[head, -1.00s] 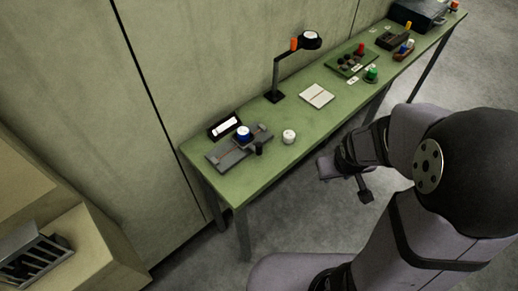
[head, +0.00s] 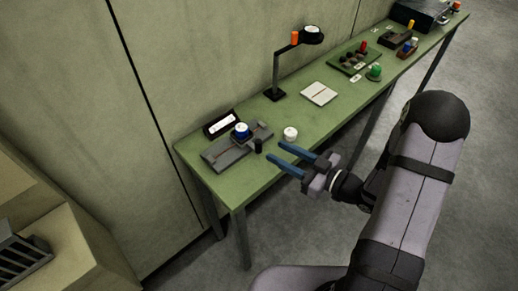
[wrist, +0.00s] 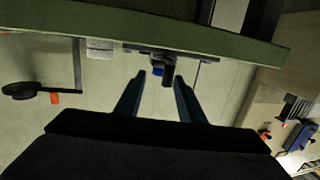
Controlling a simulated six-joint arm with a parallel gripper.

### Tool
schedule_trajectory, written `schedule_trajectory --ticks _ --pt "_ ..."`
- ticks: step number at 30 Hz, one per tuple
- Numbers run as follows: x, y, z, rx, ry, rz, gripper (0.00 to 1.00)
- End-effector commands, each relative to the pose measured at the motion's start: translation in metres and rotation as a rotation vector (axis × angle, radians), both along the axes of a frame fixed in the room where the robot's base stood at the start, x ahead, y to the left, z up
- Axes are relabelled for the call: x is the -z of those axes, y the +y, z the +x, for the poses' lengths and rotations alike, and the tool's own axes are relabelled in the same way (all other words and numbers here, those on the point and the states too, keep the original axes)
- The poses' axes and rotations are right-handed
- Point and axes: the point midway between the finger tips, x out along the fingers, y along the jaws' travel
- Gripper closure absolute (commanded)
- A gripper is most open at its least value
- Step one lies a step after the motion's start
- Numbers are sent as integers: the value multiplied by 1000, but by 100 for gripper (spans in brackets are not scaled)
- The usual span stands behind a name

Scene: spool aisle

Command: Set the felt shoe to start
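A flat grey slide unit (head: 222,156) with a thin reddish line along its top lies on the near-left end of the green table. A blue-and-white round piece (head: 241,130) sits on it, and a short black cylinder (head: 258,145) stands at its right front. I cannot tell which part is the felt shoe. My gripper (head: 276,152) is open and empty, its blue fingers pointing left toward the unit, apart from it in the wrist view. There the unit (wrist: 185,51) shows beyond the fingertips with the blue piece (wrist: 158,70), partly hidden.
A black-framed display (head: 221,123) stands behind the unit. A white round piece (head: 291,133) is close to my fingers. Farther along are a lamp (head: 277,95), a white pad (head: 319,93) and a green knob (head: 375,72). The table's front edge (head: 255,194) lies near my gripper.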

Motion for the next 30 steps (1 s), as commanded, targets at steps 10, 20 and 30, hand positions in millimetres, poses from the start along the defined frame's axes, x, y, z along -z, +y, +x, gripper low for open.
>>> schedule_trajectory --ticks 10,20,30 --pt "-5 6 -13 -52 -52 95 64" --pt "-6 27 -1 -55 -53 92 64" --pt "-5 60 20 -53 -51 92 64"
